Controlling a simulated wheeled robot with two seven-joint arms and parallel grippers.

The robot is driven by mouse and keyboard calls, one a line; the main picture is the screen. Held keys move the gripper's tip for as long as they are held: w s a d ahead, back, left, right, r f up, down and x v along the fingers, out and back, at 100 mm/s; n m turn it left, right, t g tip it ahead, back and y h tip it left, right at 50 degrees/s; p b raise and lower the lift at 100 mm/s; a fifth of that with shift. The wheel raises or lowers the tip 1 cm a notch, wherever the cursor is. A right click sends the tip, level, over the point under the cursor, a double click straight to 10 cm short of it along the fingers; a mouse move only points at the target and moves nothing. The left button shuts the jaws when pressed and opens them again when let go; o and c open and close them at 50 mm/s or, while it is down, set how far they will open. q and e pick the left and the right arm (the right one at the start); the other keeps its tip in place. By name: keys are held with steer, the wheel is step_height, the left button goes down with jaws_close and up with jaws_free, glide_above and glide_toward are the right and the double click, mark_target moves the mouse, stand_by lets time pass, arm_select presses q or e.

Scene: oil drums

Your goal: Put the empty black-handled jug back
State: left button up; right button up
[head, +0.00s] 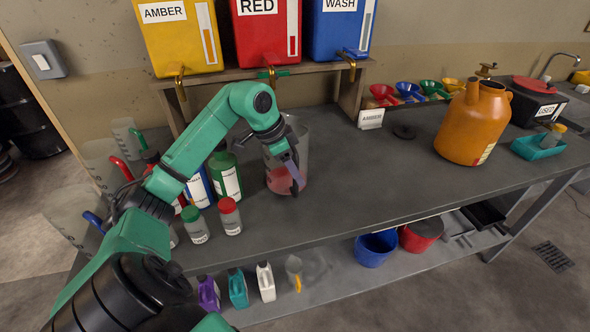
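A clear jug (302,150) stands upright on the grey bench, below the red tank. Pinkish-red colour shows in its bottom part, so it does not look plainly empty; I cannot tell whether this is liquid or a tint. A dark upright part at its front may be its black handle. My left gripper (295,178) is at the front of this jug, over that dark part. Its fingers overlap the jug and handle, so I cannot tell whether they are shut on it. My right gripper is not in view.
More clear jugs with red, green and blue handles stand at the left bench end. Several bottles (230,216) stand left of the jug. An orange can (474,122), funnels (384,94) and a black disc (404,131) are to the right. Bench between jug and can is mostly clear.

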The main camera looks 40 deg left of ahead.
arm_select(q)
steer(key=shift+r, duration=0.1)
steer(key=v, duration=1.2)
